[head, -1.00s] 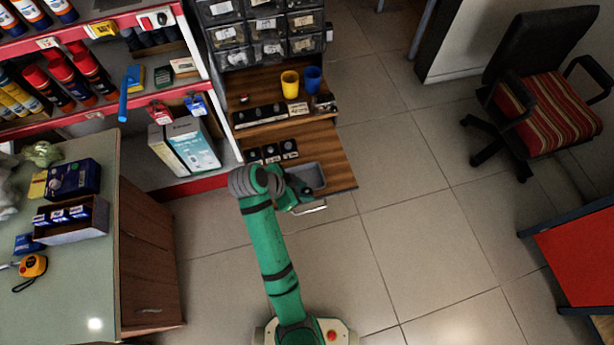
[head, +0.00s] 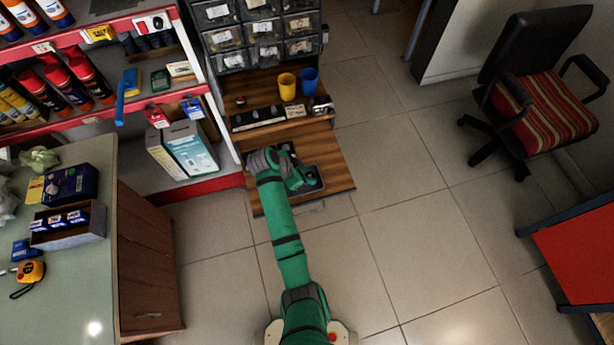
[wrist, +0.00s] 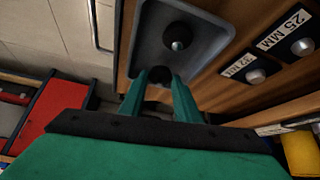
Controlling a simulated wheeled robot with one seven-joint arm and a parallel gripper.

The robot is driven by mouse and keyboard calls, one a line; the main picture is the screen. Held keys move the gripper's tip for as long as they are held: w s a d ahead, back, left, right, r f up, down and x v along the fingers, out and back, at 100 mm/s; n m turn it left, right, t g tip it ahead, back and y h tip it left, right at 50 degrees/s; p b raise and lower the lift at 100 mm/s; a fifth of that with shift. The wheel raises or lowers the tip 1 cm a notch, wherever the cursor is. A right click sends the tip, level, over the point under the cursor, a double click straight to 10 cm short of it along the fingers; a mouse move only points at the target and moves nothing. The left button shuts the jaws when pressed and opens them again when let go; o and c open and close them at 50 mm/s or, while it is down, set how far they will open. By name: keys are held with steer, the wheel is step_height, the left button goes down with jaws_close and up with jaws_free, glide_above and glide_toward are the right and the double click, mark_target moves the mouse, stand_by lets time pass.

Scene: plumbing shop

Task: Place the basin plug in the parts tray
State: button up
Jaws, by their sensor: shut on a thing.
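Inside the tray, beyond my fingertips, a dark round plug with a grey knob (wrist: 178,36) shows. In the head view the tray (head: 321,184) is at the worktop's right front, partly covered by my gripper (head: 300,180).
Plugs with knobs stand beside labels reading 25 MM (wrist: 284,28) and 32 MM (wrist: 238,64), right of the tray in the wrist view. A yellow cup (head: 287,87) and a blue cup (head: 309,81) stand on the step behind.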

steer(key=shift+f, duration=0.75)
steer(key=shift+f, duration=0.15)
steer(key=o, duration=1)
steer(key=shift+d, duration=0.1)
